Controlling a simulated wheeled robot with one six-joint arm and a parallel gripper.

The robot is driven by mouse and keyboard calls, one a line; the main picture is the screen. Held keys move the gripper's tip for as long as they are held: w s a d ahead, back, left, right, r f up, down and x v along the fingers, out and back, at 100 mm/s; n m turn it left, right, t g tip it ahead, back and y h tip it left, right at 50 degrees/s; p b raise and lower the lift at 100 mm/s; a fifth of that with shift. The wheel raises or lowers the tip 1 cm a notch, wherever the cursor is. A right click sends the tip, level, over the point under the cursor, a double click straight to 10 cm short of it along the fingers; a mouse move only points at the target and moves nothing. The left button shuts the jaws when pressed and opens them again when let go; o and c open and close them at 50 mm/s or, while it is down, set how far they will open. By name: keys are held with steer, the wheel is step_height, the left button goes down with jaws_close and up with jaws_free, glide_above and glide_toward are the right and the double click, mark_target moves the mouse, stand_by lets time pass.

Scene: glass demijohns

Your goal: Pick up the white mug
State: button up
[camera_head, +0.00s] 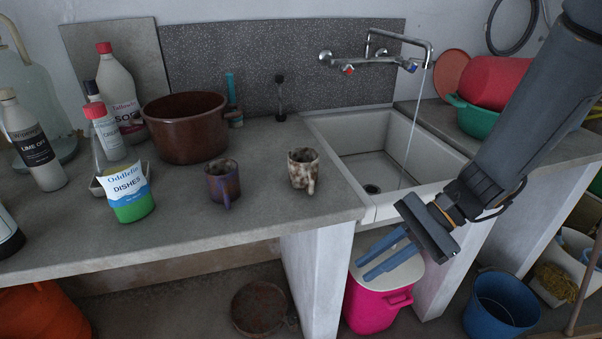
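The white mug (302,168) is pale with dark brown mottling. It stands upright on the grey counter, left of the sink, with its handle toward the front right. A purple-brown mug (222,181) stands to its left. My gripper (364,270) hangs in front of the sink, lower in the picture and to the right of the white mug, apart from it. Its two blue fingers point left with a gap between them, and nothing is held.
A brown pot (187,130), a dishes pouch (130,192) and several bottles stand on the left counter (260,215). The sink (345,133) has running water from the tap (388,57). A pink bin (370,302) and blue bucket (500,305) stand below. The counter before the mugs is clear.

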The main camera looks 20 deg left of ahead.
steer(key=w+a+r+m+t+y, duration=0.1)
steer(key=w+a+r+m+y, duration=0.1)
steer(key=w+a+m+y, duration=0.3)
steer(key=m+t+y, duration=0.4)
glide_toward(311, 192)
steer(key=shift+w+a+r+p, duration=0.1)
steer(key=shift+a+r+p, duration=0.1)
steer(key=shift+a+r, duration=0.35)
steer(key=shift+a+r+p, duration=0.2)
steer(key=shift+a+r, duration=0.1)
steer(key=shift+a, duration=0.35)
steer(key=shift+w+a+t, duration=0.2)
steer(key=shift+a+t, duration=0.05)
steer(key=shift+t, duration=0.05)
steer(key=a+p, duration=0.1)
steer(key=a, duration=0.1)
steer(key=a+p, duration=0.1)
steer(key=a, duration=0.1)
steer(key=a+p, duration=0.1)
steer(key=a, duration=0.1)
steer(key=shift+w+a+r, duration=0.1)
steer(key=shift+a+r, duration=0.15)
steer(key=shift+a, duration=0.05)
steer(key=shift+a+f, duration=0.1)
steer(key=shift+a, duration=0.25)
steer(key=shift+w, duration=0.1)
jaws_close()
